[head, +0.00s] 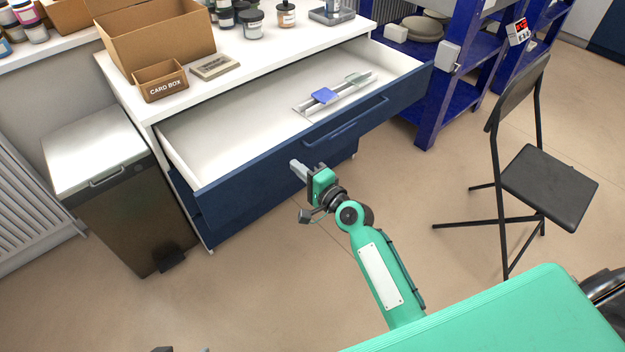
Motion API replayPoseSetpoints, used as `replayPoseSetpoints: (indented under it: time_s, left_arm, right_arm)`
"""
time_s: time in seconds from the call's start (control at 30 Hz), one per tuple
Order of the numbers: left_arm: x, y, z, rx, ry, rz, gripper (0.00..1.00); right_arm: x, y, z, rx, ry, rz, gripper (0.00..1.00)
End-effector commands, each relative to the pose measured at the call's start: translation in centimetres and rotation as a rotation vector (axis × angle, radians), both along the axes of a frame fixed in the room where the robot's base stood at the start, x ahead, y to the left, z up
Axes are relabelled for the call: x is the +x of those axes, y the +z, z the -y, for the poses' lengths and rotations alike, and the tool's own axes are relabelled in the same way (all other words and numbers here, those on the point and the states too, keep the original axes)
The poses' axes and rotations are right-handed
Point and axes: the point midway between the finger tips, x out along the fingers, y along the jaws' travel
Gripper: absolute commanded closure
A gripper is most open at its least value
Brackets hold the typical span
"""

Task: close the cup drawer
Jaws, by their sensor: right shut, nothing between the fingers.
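The cup drawer (240,182) is the dark blue top drawer of a white-topped cabinet, and it is pulled well out. Its white inside shows, with a small holder carrying a blue piece (323,95) and a pale piece (357,78) toward its right end. A long blue handle (345,122) runs along the front. My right gripper (297,168) is shut and empty at the drawer's front face, left of the handle; I cannot tell whether it touches. Only small bits, perhaps of my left gripper (182,350), show at the bottom edge.
A pedal bin (105,190) stands left of the cabinet. A blue shelf rack (435,105) stands close to the drawer's right end, and a black folding chair (548,185) is further right. A card box (160,82) and jars (252,24) are on the countertop.

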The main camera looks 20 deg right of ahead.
Motion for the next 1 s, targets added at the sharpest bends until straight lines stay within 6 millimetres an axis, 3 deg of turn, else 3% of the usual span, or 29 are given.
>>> replayPoseSetpoints:
  time_s: [0.2,0.77,1.0]
  left_arm:
    - [0.4,-0.1,0.3,-0.009,-0.004,0.024,0.31]
    - [0.2,-0.2,0.6,-0.016,-0.010,0.028,0.31]
    - [0.6,-0.4,0.8,-0.024,-0.010,0.052,0.31]
  right_arm:
    - [2.2,-0.1,-0.9,-0.001,-0.001,0.000,1.00]
    - [2.9,-0.1,-1.2,-0.001,-0.001,-0.001,1.00]
    - [5.3,0.0,-2.2,0.000,0.000,0.002,1.00]
